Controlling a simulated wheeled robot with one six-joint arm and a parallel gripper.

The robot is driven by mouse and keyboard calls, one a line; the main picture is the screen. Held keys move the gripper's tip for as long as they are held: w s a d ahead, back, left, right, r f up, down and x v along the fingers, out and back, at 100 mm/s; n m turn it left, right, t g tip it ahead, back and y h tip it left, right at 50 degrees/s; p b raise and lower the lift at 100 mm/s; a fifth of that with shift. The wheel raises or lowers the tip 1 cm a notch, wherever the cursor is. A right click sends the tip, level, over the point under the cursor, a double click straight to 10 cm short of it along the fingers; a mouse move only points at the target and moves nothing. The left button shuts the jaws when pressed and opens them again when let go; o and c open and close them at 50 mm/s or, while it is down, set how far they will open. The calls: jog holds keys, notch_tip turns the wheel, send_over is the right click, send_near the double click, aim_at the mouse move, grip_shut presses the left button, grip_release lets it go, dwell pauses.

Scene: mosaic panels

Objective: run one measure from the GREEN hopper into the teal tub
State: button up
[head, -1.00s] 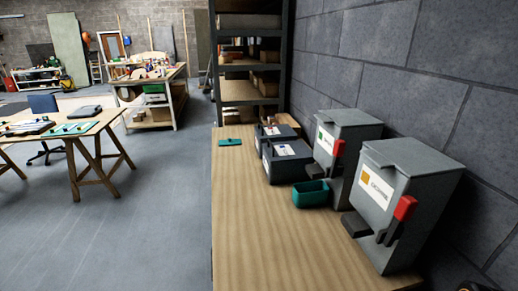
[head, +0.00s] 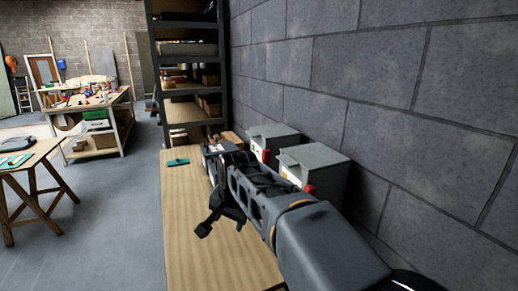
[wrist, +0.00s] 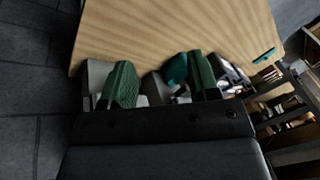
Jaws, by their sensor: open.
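My gripper (head: 222,205) is open above the bench in the head view, with nothing seen held. In the wrist view its two green finger pads stand apart, with the gripper (wrist: 160,74) opening between them. The teal tub (wrist: 177,70) shows there on the bench, partly behind the right finger; in the head view my arm hides it. The far grey hopper (head: 273,136) has a red lever (head: 266,156).
The wooden bench (head: 185,235) is bare along its left side. A small teal item (head: 177,162) lies toward its far end. A block wall (head: 390,90) stands close on the right. Dark bins, partly hidden by my arm, sit beyond the hoppers. Shelving (head: 190,85) stands behind the bench.

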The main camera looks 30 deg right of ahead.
jog(key=w+d+r+m+p, duration=0.3)
jog(key=w+d+r+m, duration=0.4)
jog(key=w+r+m, duration=0.1)
notch_tip(320, 180, up, 6)
jog(key=m+p, duration=0.6)
jog(key=m, duration=1.4)
send_over(268, 153)
jog(key=s, duration=0.5)
jog(key=shift+t, duration=0.4)
jog(key=x, duration=1.2)
jog(key=shift+w+f, duration=0.15)
jog(key=shift+w, duration=0.15)
jog(key=shift+c, duration=0.2)
jog(key=shift+d, duration=0.1)
grip_shut()
